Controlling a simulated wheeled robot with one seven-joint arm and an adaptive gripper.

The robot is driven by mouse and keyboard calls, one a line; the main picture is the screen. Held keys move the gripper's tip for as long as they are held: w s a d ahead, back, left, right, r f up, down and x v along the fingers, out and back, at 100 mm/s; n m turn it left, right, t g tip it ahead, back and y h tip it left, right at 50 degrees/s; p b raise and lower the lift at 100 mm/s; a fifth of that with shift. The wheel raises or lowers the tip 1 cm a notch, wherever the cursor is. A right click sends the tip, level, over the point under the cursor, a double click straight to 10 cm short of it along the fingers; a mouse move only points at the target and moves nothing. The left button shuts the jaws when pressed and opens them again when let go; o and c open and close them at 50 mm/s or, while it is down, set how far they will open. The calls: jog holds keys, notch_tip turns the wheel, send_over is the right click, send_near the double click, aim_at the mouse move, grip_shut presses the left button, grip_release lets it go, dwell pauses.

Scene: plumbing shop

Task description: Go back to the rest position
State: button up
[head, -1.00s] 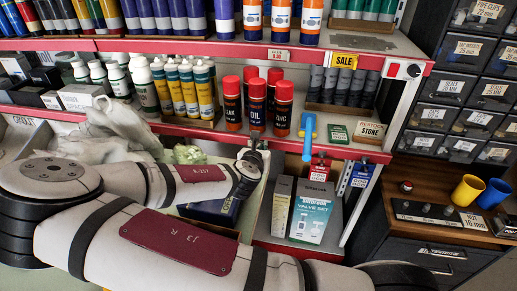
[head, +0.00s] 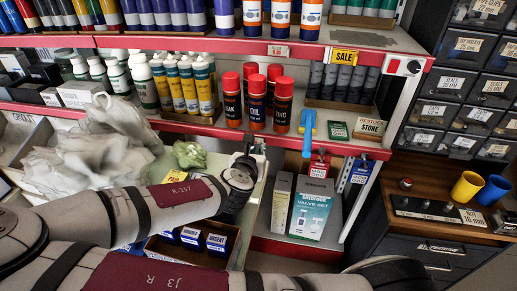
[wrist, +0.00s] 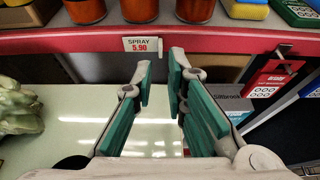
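My gripper (wrist: 161,80) shows in the wrist view with two teal-padded fingers. A narrow gap lies between the fingertips, with nothing held. The fingers point at the red shelf edge (wrist: 230,43), near a white price tag (wrist: 142,44) reading SPRAY 5.90. In the head view my gripper (head: 250,150) is small and partly hidden by my wrist, just below the shelf with the red-capped spray cans (head: 256,104). My arm reaches across the lower picture from the left.
A pale counter (wrist: 75,110) lies below the gripper. Crumpled white paper (head: 85,160) and a green crumpled piece (head: 189,154) lie at left. Boxes marked URGENT (head: 216,243) sit in a tray. A blue-handled tool (head: 308,130) hangs at the shelf front. A drawer cabinet (head: 445,115) stands right.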

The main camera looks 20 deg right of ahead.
jog(key=shift+s+a+r, duration=0.1)
jog(key=shift+s+a, duration=0.05)
dwell(0.4)
jog(key=shift+s+d+f+m, duration=0.2)
jog(key=shift+s+m, duration=0.05)
jog(key=shift+m, duration=0.05)
jog(key=s+a+m+g+y+p, duration=0.3)
jog(key=s+m+g+y+p, duration=0.35)
jog(key=s+m, duration=0.65)
jog(key=s+a+r+m+g+y+p, duration=0.15)
jog(key=s+r+m, duration=0.25)
jog(key=r, duration=0.5)
jog(key=s+a+r+m+y+p, duration=0.1)
jog(key=s+a+r+m, duration=0.3)
jog(key=r, duration=0.6)
jog(key=s+d+r+m+t+h+p, duration=0.1)
jog(key=s+d+r+m+p, duration=0.1)
jog(key=s+d+r+m, duration=0.2)
jog(key=s+r+m, duration=0.3)
jog(key=s+r, duration=0.5)
jog(key=r, duration=0.1)
jog(key=shift+r+p, duration=0.3)
jog(key=shift+r, duration=0.1)
